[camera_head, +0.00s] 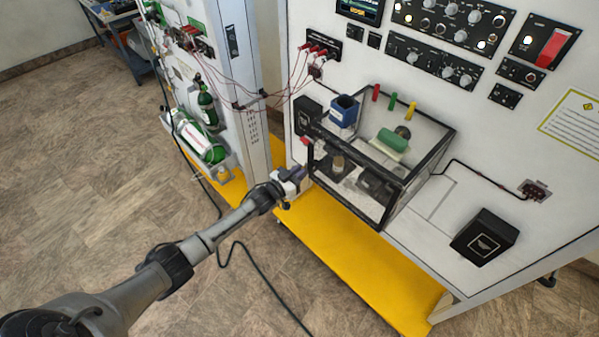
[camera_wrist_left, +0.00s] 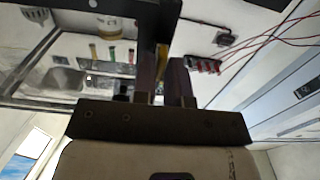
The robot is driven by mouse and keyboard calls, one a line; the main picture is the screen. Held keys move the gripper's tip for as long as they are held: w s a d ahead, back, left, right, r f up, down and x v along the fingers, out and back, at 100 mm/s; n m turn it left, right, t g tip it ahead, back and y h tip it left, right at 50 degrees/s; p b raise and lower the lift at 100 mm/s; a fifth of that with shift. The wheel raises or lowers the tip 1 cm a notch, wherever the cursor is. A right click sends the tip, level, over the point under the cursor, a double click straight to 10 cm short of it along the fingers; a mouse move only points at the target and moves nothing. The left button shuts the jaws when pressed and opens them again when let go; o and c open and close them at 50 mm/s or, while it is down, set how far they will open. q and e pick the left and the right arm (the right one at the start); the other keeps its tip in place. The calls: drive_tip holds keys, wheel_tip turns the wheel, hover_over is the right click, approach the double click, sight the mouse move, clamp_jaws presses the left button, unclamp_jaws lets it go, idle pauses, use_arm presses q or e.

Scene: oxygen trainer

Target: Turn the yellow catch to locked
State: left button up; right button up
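The yellow catch shows in the left wrist view (camera_wrist_left: 161,55) as a narrow yellow strip beside the case's dark frame. In the head view I cannot make it out behind my gripper. My left gripper (camera_head: 302,174) is at the lower left front corner of the clear, black-framed case (camera_head: 393,195). In the left wrist view the two dark fingers of my left gripper (camera_wrist_left: 163,72) stand close together, with the yellow strip filling the narrow gap between them. It looks shut on the catch. My right gripper is not in view.
The case holds a green cylinder (camera_head: 392,140) and other parts. A blue-and-white container (camera_head: 343,110) stands by its back left corner. Thin red cables (camera_head: 270,95) hang at the left. A yellow ledge (camera_head: 370,262) runs below.

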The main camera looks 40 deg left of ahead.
use_arm(q)
clamp_jaws()
drive_tip(key=shift+d+f+m+b, duration=0.15)
drive_tip(key=shift+m+b, duration=1.05)
drive_tip(key=shift+m, duration=1.75)
drive_tip(key=shift+d+f+m+b, duration=0.1)
drive_tip(key=shift+m+b, duration=1.05)
drive_tip(key=shift+m, duration=1.85)
drive_tip(key=shift+d+f+m+b, duration=0.15)
drive_tip(key=shift+m+b, duration=1.05)
drive_tip(key=shift+m, duration=1.75)
